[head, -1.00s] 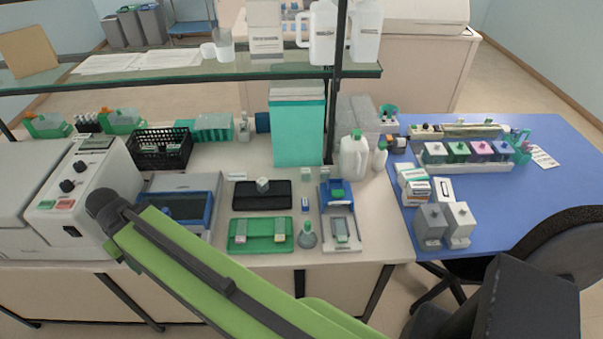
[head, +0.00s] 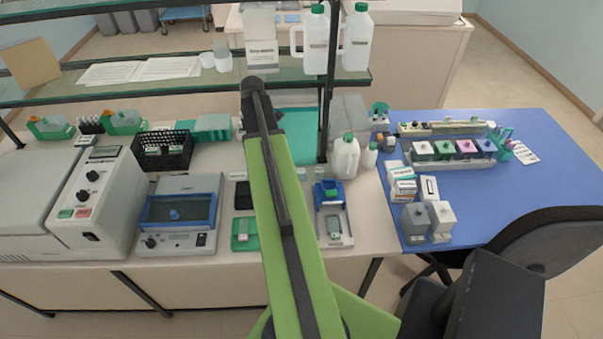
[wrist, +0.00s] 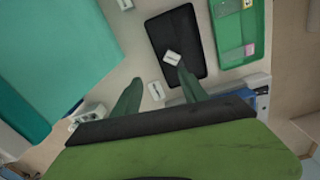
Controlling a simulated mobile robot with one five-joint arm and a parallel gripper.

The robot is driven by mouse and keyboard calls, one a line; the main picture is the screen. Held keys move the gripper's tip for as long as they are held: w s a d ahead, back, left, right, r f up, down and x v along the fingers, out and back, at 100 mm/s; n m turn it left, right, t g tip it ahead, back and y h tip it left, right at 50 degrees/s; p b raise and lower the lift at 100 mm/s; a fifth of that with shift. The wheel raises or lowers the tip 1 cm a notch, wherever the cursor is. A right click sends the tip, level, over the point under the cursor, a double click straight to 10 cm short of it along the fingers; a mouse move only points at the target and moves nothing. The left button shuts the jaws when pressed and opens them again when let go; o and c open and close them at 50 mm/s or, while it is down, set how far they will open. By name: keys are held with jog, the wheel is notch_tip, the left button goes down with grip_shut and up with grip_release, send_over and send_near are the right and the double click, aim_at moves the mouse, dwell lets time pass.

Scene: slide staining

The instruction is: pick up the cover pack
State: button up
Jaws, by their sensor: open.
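My gripper (wrist: 158,74) is open, its two dark green fingers apart and pointing down at the bench in the wrist view. A small white pack (wrist: 156,91) lies on the bench between the fingers, beside the black mat. Another small white pack (wrist: 172,57) lies on the black mat (wrist: 160,28), close to the right fingertip. I cannot read their labels, so I cannot tell which is the cover pack. Nothing is held. In the head view my arm crosses the bench and hides part of the mat; the gripper fingers do not show there.
A tall teal box (wrist: 60,50) stands left in the wrist view. A green tray (wrist: 237,40) lies right of the mat. A blue-and-white device (head: 331,205) stands to the right in the head view, with white jugs (head: 345,157) behind. A glass shelf (head: 200,72) runs above.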

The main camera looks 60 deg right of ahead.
jog(key=n, duration=0.1)
send_near(301, 170)
jog(key=f+b, duration=0.1)
jog(key=b, duration=0.3)
jog(key=f+b, duration=0.2)
jog(key=b, duration=0.2)
jog(key=f+b, duration=0.2)
jog(key=b, duration=0.2)
jog(key=shift+w+f, duration=0.2)
jog(key=shift+w, duration=0.1)
jog(key=f+b, duration=0.1)
jog(key=b, duration=0.1)
jog(key=f+b, duration=0.3)
jog(key=f, duration=0.1)
jog(key=shift+s+d+f+b, duration=0.15)
jog(key=shift+s+b, duration=0.1)
jog(key=shift+b, duration=0.15)
jog(key=shift+r, duration=0.2)
grip_shut()
